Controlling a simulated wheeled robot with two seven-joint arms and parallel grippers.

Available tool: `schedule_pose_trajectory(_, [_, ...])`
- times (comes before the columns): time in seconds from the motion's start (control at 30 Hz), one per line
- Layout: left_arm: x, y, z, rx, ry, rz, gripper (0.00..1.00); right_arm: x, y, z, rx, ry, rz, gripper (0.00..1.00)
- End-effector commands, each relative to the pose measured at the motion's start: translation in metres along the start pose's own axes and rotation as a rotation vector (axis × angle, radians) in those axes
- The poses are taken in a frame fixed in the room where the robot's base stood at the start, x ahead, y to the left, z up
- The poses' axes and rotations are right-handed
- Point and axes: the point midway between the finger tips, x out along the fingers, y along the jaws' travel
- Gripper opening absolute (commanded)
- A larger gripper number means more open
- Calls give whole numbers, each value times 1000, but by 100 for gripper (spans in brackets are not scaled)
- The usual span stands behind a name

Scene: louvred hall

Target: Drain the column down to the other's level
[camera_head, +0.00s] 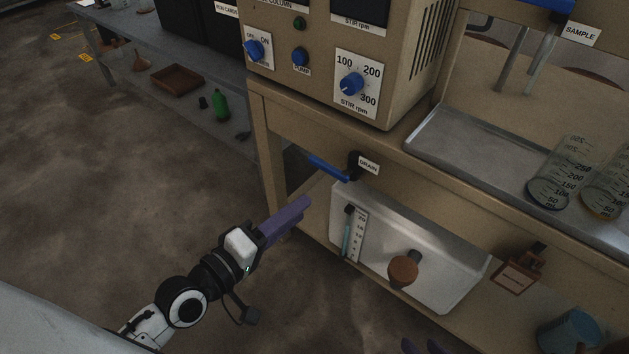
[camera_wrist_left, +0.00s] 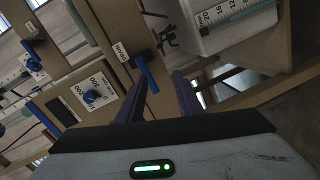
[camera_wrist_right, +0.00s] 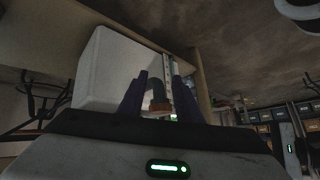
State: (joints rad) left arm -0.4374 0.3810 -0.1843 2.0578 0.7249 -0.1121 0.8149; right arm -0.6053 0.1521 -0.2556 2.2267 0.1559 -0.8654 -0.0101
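The DRAIN valve (camera_head: 353,165) has a blue lever handle (camera_head: 328,168) pointing left, on the bench's front rail. The lever also shows in the left wrist view (camera_wrist_left: 147,74), ahead of the fingers and apart from them. My left gripper (camera_head: 303,206) is open and empty, below and left of the lever.
A control box (camera_head: 340,55) with blue knobs stands above the drain. Glass beakers (camera_head: 550,180) stand in a metal tray (camera_head: 450,140) at right. A blue can (camera_head: 568,330) and a brown tagged item (camera_head: 518,272) sit lower right.

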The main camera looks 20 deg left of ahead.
Motion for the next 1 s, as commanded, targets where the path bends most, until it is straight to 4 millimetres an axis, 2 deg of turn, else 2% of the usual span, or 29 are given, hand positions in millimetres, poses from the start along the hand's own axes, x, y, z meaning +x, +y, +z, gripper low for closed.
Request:
schedule_pose_trajectory(0.03, [7, -2, -11, -95, 22, 48, 33, 11, -1, 6, -6, -5, -12, 31])
schedule_pose_trajectory(0.2, [15, 14, -33, -279, 52, 125, 33, 11, -6, 6, -11, -22, -30, 31])
schedule_pose_trajectory(0.37, [28, 18, -36, -290, 54, 129, 33, 10, -6, 4, -11, -23, -31, 31])
schedule_pose_trajectory(0.87, [97, 25, -39, -287, 52, 127, 33, 16, -8, 7, -25, -42, -43, 31])
schedule_pose_trajectory(1.0, [94, 25, -39, -285, 51, 123, 33, 14, -9, 6, -26, -43, -44, 31])
